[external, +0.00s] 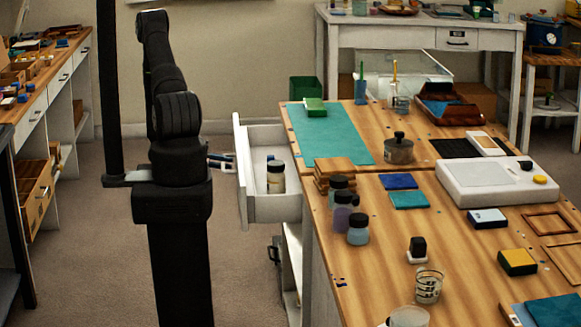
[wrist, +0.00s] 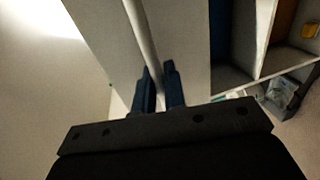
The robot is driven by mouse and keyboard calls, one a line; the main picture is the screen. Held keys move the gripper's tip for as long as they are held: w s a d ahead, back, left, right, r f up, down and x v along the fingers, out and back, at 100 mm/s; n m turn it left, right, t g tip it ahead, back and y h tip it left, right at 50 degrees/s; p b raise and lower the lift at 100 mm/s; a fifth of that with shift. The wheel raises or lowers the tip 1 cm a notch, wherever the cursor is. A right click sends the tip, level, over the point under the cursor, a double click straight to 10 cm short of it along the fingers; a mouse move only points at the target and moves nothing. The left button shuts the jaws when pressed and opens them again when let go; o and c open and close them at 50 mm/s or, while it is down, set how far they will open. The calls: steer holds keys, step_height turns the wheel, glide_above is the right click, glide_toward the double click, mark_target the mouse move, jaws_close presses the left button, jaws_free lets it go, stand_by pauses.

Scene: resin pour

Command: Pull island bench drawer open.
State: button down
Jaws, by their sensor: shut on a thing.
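The island bench (external: 318,240) has a white drawer (external: 241,185) on its left side, which stands out from the bench with its inside showing. A jar with a dark lid (external: 275,178) stands upright in it. My gripper (external: 228,161) is at the outer face of the drawer front, partly hidden behind my arm. In the wrist view, the two dark blue fingers of my gripper (wrist: 160,82) are shut on the pale bar handle (wrist: 141,32), one finger on each side. The drawer front (wrist: 185,45) lies behind the handle.
Jars (external: 358,229), a metal pot (external: 399,150) and a white scale (external: 495,184) stand on the bench top. Open shelves (external: 291,270) lie below the drawer. Bare floor (external: 105,235) separates the bench from the left counter (external: 60,75).

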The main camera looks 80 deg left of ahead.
steer(key=shift+f+v, duration=0.25)
steer(key=shift+v, duration=1)
steer(key=c, duration=1.6)
jaws_free()
steer(key=shift+c, duration=0.2)
steer(key=shift+s, duration=0.2)
steer(key=v, duration=1.7)
